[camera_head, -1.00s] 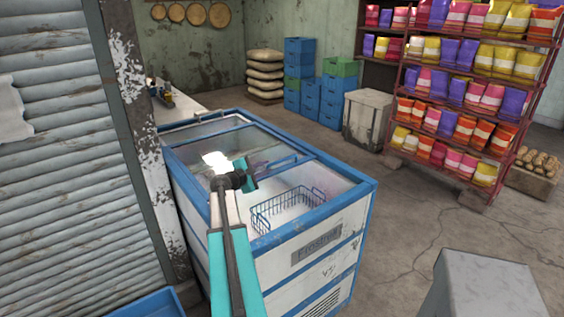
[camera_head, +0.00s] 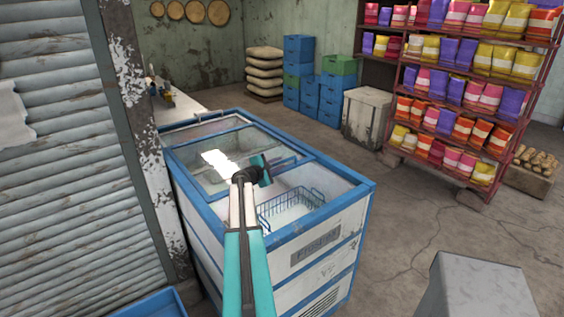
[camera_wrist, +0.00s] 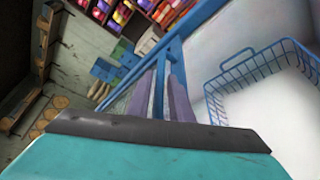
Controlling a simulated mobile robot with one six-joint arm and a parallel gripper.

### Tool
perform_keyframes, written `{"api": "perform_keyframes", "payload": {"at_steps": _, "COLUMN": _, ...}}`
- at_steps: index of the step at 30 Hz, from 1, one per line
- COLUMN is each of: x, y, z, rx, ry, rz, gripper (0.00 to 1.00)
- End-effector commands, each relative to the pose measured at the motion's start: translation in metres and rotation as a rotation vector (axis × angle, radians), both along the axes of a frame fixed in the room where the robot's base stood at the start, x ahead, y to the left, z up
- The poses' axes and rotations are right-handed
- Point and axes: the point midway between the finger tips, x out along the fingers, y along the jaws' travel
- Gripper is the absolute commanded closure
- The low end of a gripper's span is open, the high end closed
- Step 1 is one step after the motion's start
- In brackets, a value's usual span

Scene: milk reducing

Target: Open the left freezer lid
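The chest freezer (camera_head: 345,222) is white with blue edges and stands in the middle of the head view. Its far-left part is covered by a glass lid with a bright reflection (camera_head: 218,160). The nearer right part shows a wire basket (camera_head: 300,205) inside; the basket also shows at right in the wrist view (camera_wrist: 255,68). My gripper (camera_head: 262,168) is over the freezer top, near the middle blue frame. In the wrist view its two fingers (camera_wrist: 159,78) are apart, with a blue bar showing between them. Whether they touch the bar is unclear.
A corrugated shutter (camera_head: 55,170) stands close at left of the freezer. A rack of colourful bags (camera_head: 455,100) is at right, with blue crates (camera_head: 298,70) and a pale box (camera_head: 367,120) behind. A grey block (camera_head: 480,285) is at front right. Floor between is clear.

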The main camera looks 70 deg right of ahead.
Motion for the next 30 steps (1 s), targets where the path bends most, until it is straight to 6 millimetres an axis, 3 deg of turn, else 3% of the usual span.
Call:
{"api": "perform_keyframes", "payload": {"at_steps": 9, "x": -0.006, "y": -0.027, "z": -0.005, "rx": 0.001, "ry": -0.001, "rz": -0.001, "gripper": 0.81}}
{"api": "perform_keyframes", "payload": {"at_steps": 23, "x": -0.007, "y": -0.031, "z": -0.007, "rx": 0.000, "ry": 0.000, "rz": 0.000, "gripper": 0.81}}
{"api": "perform_keyframes", "payload": {"at_steps": 26, "x": -0.007, "y": -0.031, "z": -0.007, "rx": 0.000, "ry": 0.000, "rz": 0.000, "gripper": 0.98}}
{"api": "perform_keyframes", "payload": {"at_steps": 30, "x": -0.007, "y": -0.031, "z": -0.007, "rx": 0.000, "ry": 0.000, "rz": 0.000, "gripper": 1.00}}
